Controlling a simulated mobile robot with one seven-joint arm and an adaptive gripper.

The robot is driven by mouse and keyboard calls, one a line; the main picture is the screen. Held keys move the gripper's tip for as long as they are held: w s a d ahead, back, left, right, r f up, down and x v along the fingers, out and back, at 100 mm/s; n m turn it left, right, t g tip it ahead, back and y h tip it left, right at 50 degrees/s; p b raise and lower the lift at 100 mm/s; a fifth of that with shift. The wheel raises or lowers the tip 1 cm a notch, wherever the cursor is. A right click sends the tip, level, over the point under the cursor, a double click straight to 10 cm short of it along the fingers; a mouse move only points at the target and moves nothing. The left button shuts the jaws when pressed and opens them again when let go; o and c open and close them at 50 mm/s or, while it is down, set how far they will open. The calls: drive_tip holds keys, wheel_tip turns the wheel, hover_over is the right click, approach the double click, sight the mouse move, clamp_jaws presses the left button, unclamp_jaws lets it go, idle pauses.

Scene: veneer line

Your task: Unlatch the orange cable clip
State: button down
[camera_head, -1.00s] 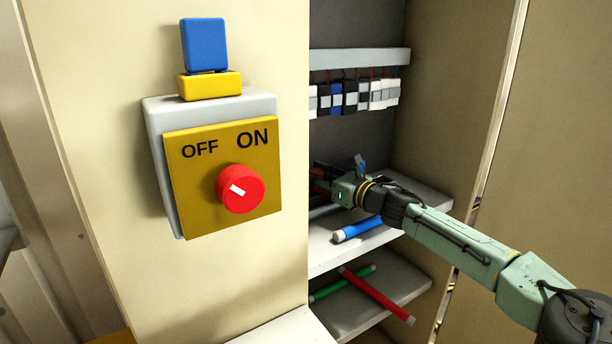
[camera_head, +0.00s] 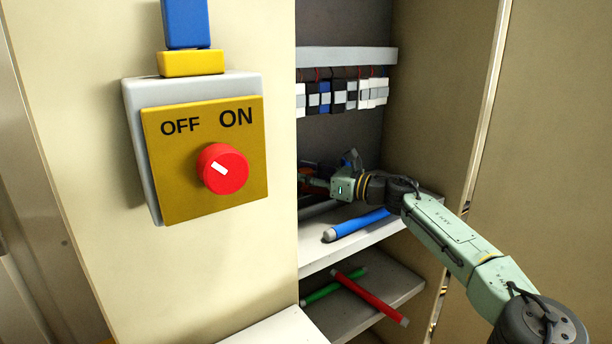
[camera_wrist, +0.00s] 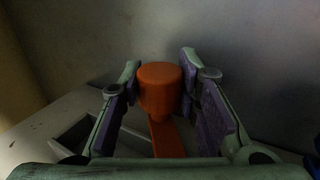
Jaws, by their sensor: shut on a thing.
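The orange cable clip (camera_wrist: 160,88) shows in the wrist view as a rounded orange head above a flat orange strip. It stands between the two purple-padded fingers of my gripper (camera_wrist: 161,84), which is shut on it. The strip's lower end is hidden by my gripper's body. In the head view, my gripper (camera_head: 314,182) is inside the cabinet, above the middle shelf, and partly hidden by the wall edge.
A blue rod (camera_head: 360,226) lies on the middle shelf (camera_head: 345,248) below my arm. Red (camera_head: 372,299) and green (camera_head: 330,290) rods cross on the lower shelf. Several breakers (camera_head: 338,97) hang above. A red knob (camera_head: 223,169) on a yellow plate is on the wall at left.

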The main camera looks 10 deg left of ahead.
drive_tip(key=c, duration=1.2)
unclamp_jaws()
drive_tip(key=v, duration=1.2)
